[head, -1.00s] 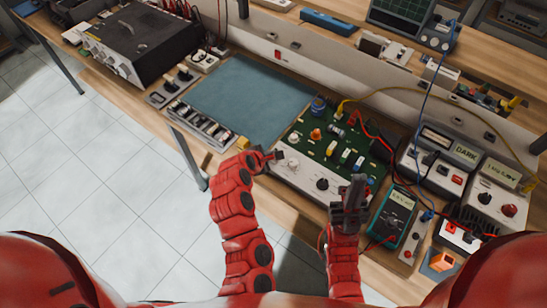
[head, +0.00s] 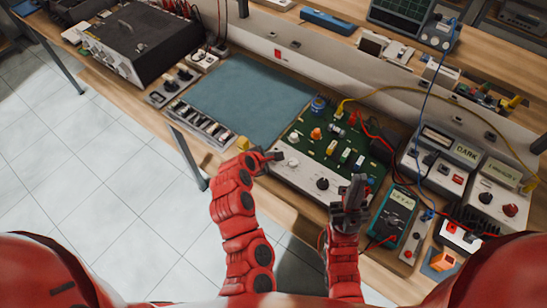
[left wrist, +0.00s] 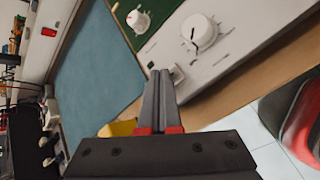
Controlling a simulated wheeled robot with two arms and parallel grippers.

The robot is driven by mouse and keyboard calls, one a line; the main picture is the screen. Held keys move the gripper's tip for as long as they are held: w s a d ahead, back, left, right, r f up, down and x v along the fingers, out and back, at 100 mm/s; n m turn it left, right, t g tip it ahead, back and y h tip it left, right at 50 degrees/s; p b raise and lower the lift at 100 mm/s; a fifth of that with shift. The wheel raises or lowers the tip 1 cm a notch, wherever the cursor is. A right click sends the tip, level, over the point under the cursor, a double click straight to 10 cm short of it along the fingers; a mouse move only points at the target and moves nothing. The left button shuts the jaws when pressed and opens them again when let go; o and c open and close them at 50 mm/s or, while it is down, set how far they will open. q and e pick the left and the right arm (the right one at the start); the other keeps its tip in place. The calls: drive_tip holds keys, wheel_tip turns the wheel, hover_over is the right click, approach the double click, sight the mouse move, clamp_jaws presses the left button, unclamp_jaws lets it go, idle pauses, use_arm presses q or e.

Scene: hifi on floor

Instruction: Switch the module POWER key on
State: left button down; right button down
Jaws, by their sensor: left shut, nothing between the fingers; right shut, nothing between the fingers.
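The module is a green circuit board (head: 335,141) with a white front panel (head: 300,177), lying on the bench. The panel carries a white knob (head: 293,163) and a dark knob (head: 322,184). My left gripper (head: 278,155) is shut and empty at the panel's left end. In the left wrist view, the closed fingertips (left wrist: 160,73) are beside a small pale key or switch (left wrist: 177,74) at the panel's edge. Its label and position cannot be read, and I cannot tell whether they touch. My right gripper (head: 357,182) is shut and empty in front of the panel's right end.
A blue mat (head: 250,97) lies left of the board. A teal meter (head: 394,213) stands right of my right gripper, with red and blue leads nearby. Grey instrument boxes (head: 440,165) crowd the right. A yellow cable (head: 410,90) arches behind the board.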

idle(0.3)
use_arm(q)
drive_tip(key=shift+r+p, duration=0.45)
drive_tip(key=shift+p, duration=0.05)
wheel_tip(320, 180, up, 6)
drive_tip(key=p, duration=0.5)
idle(0.4)
